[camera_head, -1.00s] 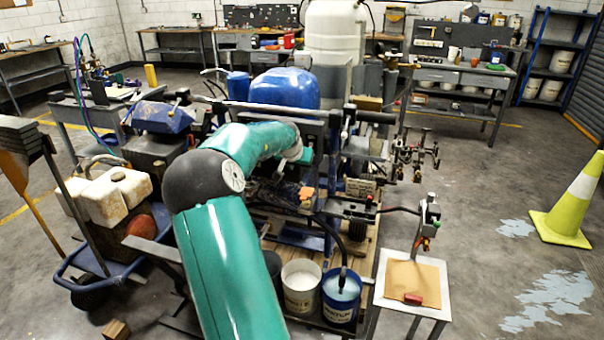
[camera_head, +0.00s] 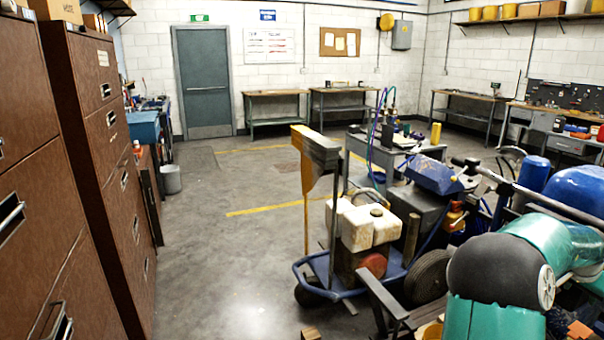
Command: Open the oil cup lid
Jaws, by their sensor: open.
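The line striper (camera_head: 432,177) stands at the right, with a blue cover on its near end and a long handlebar. I cannot make out the oil cup or its lid on it at this size. A small orange part (camera_head: 455,216) shows low on the machine's side. My green and black arm fills the lower right corner and reaches over the machine toward the right edge. My gripper lies outside the picture, so its place relative to the lid does not show.
Brown cabinets (camera_head: 75,130) line the left side. The floor between the cabinets and trolley is open, back to a grey door (camera_head: 204,82).

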